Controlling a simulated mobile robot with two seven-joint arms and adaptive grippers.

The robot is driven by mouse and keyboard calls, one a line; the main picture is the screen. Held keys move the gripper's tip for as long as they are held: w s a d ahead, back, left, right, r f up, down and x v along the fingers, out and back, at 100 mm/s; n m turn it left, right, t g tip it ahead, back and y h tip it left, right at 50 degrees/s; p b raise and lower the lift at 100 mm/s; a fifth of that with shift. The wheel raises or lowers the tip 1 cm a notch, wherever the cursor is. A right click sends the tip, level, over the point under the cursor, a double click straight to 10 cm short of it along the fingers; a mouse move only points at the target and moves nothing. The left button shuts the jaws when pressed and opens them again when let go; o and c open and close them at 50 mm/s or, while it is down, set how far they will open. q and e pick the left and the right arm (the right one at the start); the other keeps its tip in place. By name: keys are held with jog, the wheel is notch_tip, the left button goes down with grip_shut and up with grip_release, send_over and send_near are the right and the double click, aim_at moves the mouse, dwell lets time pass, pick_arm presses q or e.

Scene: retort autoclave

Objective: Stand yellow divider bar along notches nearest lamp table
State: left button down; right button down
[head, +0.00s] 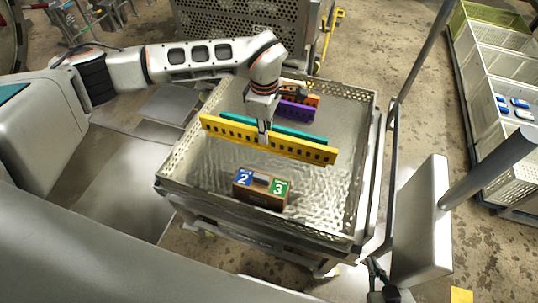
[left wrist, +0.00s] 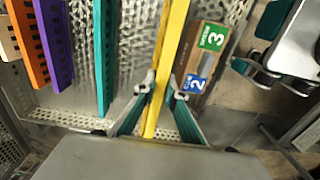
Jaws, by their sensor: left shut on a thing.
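My left gripper (head: 263,137) is shut on the yellow divider bar (head: 310,150), gripping it near its middle. The bar has a row of slots and spans much of the perforated metal basket (head: 172,178); I cannot tell whether it touches the floor. In the left wrist view the fingers (left wrist: 157,92) pinch the yellow bar (left wrist: 172,35) from both sides. A teal divider bar (head: 305,134) stands behind it, and purple (head: 298,111) and orange ones are further back. My right gripper (head: 383,282) is at the bottom right, outside the basket, its jaws unclear. The notches and lamp table cannot be made out.
A brown box (head: 262,190) with blue 2 and green 3 labels sits in the basket, in front of the yellow bar. A perforated metal crate (head: 240,30) stands behind. White bins (head: 490,65) are at the right, with blue items in one.

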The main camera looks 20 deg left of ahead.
pick_arm(q)
notch_tip(320, 180, down, 14)
jog(key=b, duration=0.2)
jog(key=shift+f+b, duration=0.15)
jog(key=shift+b, duration=0.15)
jog(key=shift+w+f, duration=0.1)
jog(key=shift+f, duration=0.05)
jog(key=c, duration=2.1)
grip_release()
